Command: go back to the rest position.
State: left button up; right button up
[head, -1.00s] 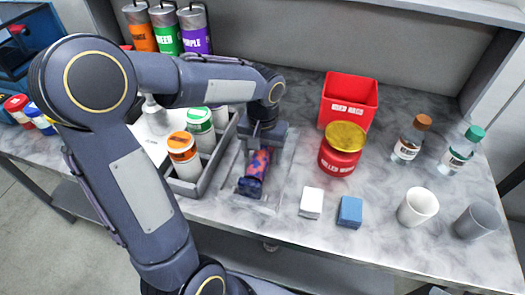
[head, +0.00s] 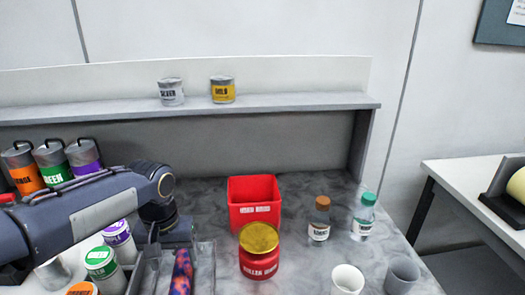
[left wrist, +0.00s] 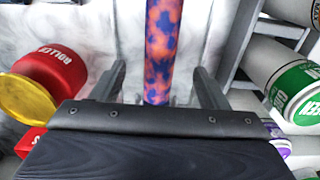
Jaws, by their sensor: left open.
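My left gripper (head: 168,240) is over the grey bench at the lower left of the head view, at the far end of a roller (head: 182,272) patterned in orange and purple. The roller lies in a clear tray (head: 204,270). In the left wrist view the two fingers are spread apart (left wrist: 160,88), with the roller (left wrist: 162,45) showing in the gap between them. I cannot tell whether a finger touches it. My right gripper is not in view.
Paint bottles with green (head: 101,262) and purple (head: 117,233) lids stand left of the tray. Right of it are a red jar (head: 259,262), a red bin (head: 254,190), two bottles (head: 319,222) and two cups (head: 347,281). A shelf (head: 290,102) holds two tins.

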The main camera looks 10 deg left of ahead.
pick_arm(q)
jog(key=s, duration=0.3)
jog(key=s+t+h, duration=0.1)
jog(key=s, duration=0.2)
jog(key=s+t, duration=0.1)
jog(key=s, duration=0.2)
jog(key=shift+d+r+m+h, duration=0.3)
jog(key=shift+d+r+h, duration=0.05)
jog(key=shift+h, duration=0.05)
jog(key=s+d+f+t+h, duration=0.1)
jog(key=s+d+f+t, duration=0.2)
jog(key=s, duration=0.4)
jog(key=shift+s+d+h, duration=0.15)
jog(key=shift+d+h, duration=0.05)
jog(key=shift+h, duration=0.2)
